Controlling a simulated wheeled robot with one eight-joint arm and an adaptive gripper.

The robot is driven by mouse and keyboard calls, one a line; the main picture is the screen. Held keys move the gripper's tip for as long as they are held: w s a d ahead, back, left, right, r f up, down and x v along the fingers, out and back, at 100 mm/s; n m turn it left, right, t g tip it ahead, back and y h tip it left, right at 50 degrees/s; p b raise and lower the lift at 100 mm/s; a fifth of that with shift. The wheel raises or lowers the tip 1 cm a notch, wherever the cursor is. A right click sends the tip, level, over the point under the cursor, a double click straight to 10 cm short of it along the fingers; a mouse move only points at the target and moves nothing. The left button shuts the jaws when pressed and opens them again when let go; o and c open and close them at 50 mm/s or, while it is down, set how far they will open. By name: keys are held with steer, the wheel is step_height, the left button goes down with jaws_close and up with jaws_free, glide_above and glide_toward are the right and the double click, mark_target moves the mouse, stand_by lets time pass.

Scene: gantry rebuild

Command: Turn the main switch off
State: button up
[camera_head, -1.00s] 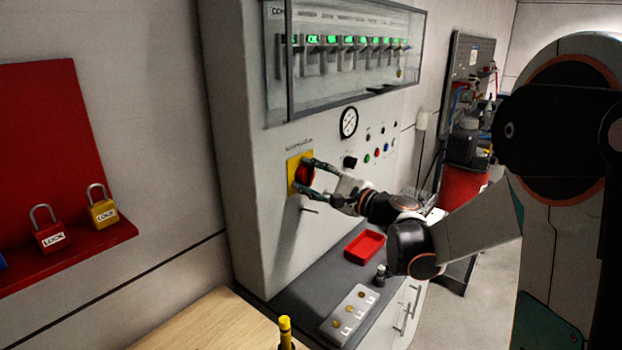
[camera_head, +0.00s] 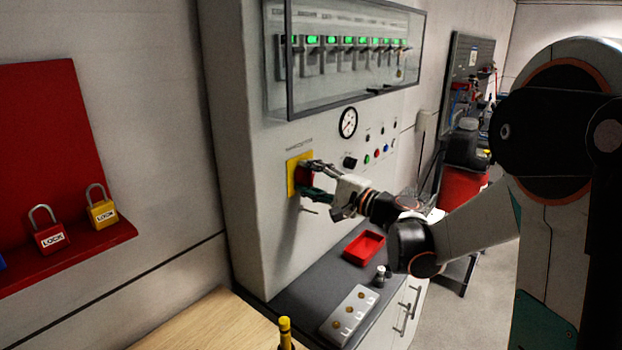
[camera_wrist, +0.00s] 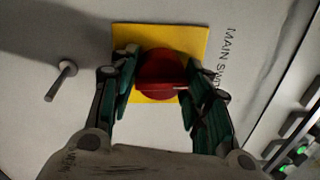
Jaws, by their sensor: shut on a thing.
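The main switch is a round red knob (camera_wrist: 163,72) on a square yellow plate (camera_head: 292,176) on the grey cabinet front. My gripper (camera_head: 308,178) reaches it from the right in the head view and hides most of the knob. In the wrist view, my gripper's two green-padded fingers (camera_wrist: 160,88) stand on either side of the knob, shut on its raised handle. The lettering "MAIN SW" (camera_wrist: 230,55) shows beside the plate, its end hidden by a finger.
A metal peg (camera_wrist: 62,80) sticks out near the plate. A glazed breaker box (camera_head: 350,50) with green lights juts out above. A gauge (camera_head: 348,122) and buttons sit to the right. Below is a counter with a red tray (camera_head: 363,248). Padlocks (camera_head: 101,207) stand on a red shelf at left.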

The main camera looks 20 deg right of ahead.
steer(key=shift+f, duration=0.1)
steer(key=o, duration=1.1)
steer(key=shift+c, duration=0.2)
steer(key=v, duration=1.2)
steer(key=shift+w, duration=0.1)
